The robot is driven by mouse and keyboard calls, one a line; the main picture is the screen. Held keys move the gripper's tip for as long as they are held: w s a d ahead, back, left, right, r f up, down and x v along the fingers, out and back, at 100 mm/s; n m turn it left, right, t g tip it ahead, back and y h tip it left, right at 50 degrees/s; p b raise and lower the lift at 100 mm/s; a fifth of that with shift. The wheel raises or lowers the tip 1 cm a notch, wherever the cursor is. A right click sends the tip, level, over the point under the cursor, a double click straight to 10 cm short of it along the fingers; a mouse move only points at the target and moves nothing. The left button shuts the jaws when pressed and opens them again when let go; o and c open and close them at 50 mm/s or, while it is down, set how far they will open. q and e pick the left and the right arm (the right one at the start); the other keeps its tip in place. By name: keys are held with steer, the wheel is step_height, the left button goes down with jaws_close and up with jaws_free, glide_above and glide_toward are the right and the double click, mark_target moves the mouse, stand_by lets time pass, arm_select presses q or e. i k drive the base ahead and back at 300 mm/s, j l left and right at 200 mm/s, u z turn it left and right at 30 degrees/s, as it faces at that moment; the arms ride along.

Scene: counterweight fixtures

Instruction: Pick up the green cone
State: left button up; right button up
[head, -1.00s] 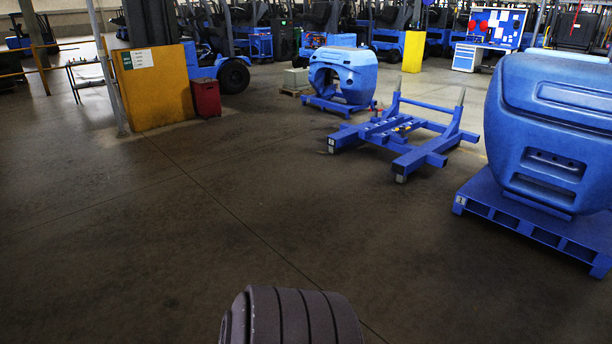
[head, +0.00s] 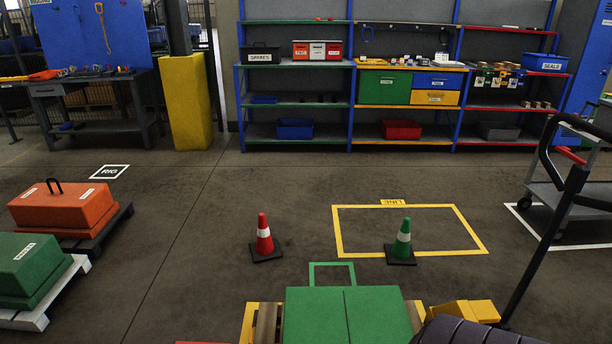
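The green cone (head: 402,243) stands upright on the floor, right of centre in the head view. It has a white band and a dark square base, and it stands at the front line of a yellow floor rectangle (head: 337,232). A red cone (head: 264,239) with a white band stands upright to its left, apart from it. Neither of my grippers shows in the view. A dark ribbed part at the bottom edge covers a little of the floor.
A green block (head: 347,315) on a pallet fills the near centre, before a small green floor square (head: 332,264). Orange (head: 68,207) and green (head: 30,268) weights stand on pallets at left. A grey cart (head: 572,195) is at right. Shelves (head: 350,140) line the back. Floor around the cones is clear.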

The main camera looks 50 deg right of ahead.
mark_target(400, 252)
steer(key=z, duration=3.5)
